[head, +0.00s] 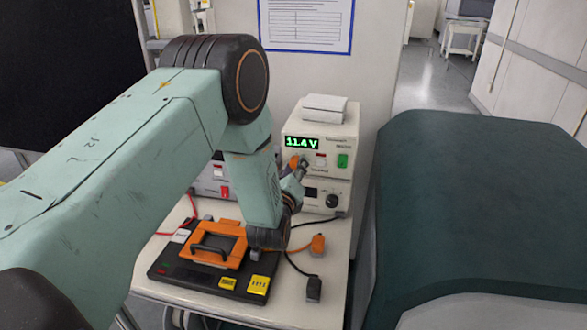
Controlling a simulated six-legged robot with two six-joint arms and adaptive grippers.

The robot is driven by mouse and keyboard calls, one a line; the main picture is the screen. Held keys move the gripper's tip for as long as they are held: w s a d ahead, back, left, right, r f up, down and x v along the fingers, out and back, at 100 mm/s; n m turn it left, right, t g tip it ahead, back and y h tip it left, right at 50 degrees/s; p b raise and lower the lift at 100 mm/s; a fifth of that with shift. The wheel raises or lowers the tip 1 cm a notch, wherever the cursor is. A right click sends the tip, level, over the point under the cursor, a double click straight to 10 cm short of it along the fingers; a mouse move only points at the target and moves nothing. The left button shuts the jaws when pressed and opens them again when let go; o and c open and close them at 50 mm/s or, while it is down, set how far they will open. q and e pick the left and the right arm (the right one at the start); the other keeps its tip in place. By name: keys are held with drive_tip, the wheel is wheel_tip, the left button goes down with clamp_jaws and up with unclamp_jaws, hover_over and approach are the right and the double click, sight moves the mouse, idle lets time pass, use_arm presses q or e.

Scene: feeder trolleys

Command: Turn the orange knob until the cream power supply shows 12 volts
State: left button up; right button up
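The cream power supply (337,133) stands at the back of the trolley and its green display (302,143) reads 11.4 V. The orange knob (293,162) is below the display, on the left of the front panel, partly hidden by my gripper. My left gripper (301,167) reaches up to the knob from the front, with its fingertips at or touching it. The view is too small to tell whether the fingers are closed on it. My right gripper is not in view.
Another cream unit with a black knob (332,201) sits under the supply, and a small white box (324,107) lies on top.

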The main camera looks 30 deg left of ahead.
use_arm(q)
drive_tip(key=shift+o, duration=0.9)
drive_tip(key=shift+s, duration=0.1)
drive_tip(key=v, duration=1.2)
drive_tip(key=shift+d+f, duration=0.1)
drive_tip(key=shift+f, duration=0.1)
